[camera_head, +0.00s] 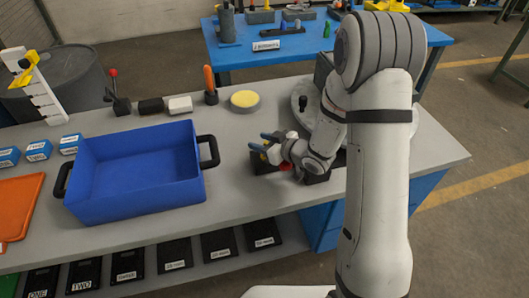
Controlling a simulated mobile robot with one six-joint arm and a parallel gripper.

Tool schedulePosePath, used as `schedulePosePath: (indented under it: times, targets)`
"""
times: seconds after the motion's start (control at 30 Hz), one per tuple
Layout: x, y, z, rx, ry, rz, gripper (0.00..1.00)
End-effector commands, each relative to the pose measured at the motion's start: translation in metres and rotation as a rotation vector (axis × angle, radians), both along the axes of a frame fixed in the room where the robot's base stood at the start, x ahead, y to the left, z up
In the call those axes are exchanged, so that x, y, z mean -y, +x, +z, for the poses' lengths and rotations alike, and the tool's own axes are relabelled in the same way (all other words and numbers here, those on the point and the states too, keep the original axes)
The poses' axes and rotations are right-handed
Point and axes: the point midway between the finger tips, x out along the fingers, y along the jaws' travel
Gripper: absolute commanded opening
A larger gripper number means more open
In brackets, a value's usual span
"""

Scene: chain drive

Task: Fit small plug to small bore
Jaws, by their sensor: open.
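My gripper (262,141) is low over the grey bench, to the right of the blue tray. Its two blue fingertips are apart, pointing left. A dark block with some yellow on it (260,163) sits right below and behind the fingers, and a small red part (286,166) shows beside it. I cannot tell whether the fingers touch the block. I cannot make out the small plug or the small bore; my gripper and wrist cover part of this spot.
A blue tray (82,165) with dark handles looks empty. A grey round plate (301,97) lies behind my arm. A yellow disc (245,100), an orange-handled tool (209,82) and a white block (180,105) stand along the back. The bench (240,205) is clear in front.

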Motion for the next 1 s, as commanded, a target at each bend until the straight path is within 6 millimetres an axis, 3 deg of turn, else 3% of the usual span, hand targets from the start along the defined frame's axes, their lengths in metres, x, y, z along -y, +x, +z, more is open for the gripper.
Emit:
schedulePosePath:
  times: [0.23,0.73,1.0]
  targets:
    - [-0.0008,0.0013,-0.0008,0.000,0.000,-0.001,0.42]
    - [0.0000,0.0012,-0.0007,0.000,0.000,-0.002,0.01]
    - [0.0002,0.0014,-0.0005,0.000,0.000,-0.003,0.00]
